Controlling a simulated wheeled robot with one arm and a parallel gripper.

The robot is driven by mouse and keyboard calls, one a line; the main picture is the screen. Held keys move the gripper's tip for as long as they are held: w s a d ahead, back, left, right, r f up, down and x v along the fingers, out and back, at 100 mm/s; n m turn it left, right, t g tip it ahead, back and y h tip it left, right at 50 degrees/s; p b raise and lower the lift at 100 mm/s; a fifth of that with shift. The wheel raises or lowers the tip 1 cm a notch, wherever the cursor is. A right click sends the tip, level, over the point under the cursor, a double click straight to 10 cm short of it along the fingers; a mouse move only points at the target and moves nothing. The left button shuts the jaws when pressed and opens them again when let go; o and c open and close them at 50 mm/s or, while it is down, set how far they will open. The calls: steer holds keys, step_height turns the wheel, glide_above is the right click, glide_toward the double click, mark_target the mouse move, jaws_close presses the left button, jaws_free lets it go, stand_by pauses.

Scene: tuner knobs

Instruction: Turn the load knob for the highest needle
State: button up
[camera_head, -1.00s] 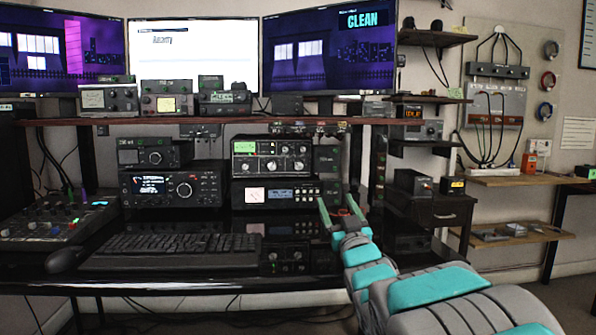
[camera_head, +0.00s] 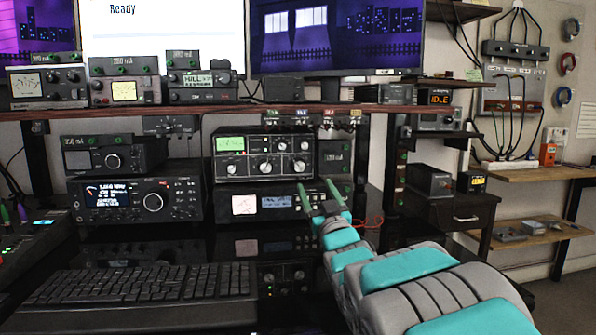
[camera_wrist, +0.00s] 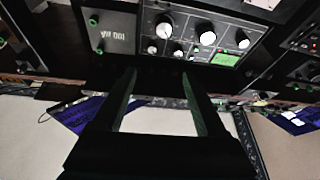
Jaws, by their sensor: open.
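The tuner (camera_head: 220,180) is a dark box with a lit green meter window (camera_head: 231,143) and several pale round knobs, on the desk under the shelf. A large knob (camera_head: 265,168) sits at its lower middle and another (camera_head: 299,167) at its lower right. The labels are too small to read, so I cannot tell which is the load knob. The wrist view shows the panel inverted, with the knobs (camera_wrist: 164,28) and green window (camera_wrist: 226,59). My gripper (camera_head: 318,188) is open and empty, below and right of the knobs, apart from them. The needle is too small to read.
A radio with a white meter (camera_head: 243,205) sits under the tuner. Another radio (camera_head: 135,201) stands to the left. A keyboard (camera_head: 140,284) covers the desk front. The shelf edge (camera_head: 200,110) runs above the tuner. A small box (camera_head: 335,158) adjoins its right side.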

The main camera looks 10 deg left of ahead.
mark_target(300, 169)
steer(key=w+a, duration=0.1)
steer(key=w, duration=0.3)
steer(key=w+a+p, duration=0.1)
steer(key=w+a, duration=0.1)
steer(key=w, duration=0.2)
steer(key=w+a, duration=0.1)
steer(key=w, duration=0.3)
steer(key=shift+a+r, duration=0.2)
steer(key=shift+p+x, duration=0.3)
steer(key=shift+x, duration=0.65)
steer(key=shift+r, duration=0.1)
steer(key=shift+c, duration=0.2)
jaws_close()
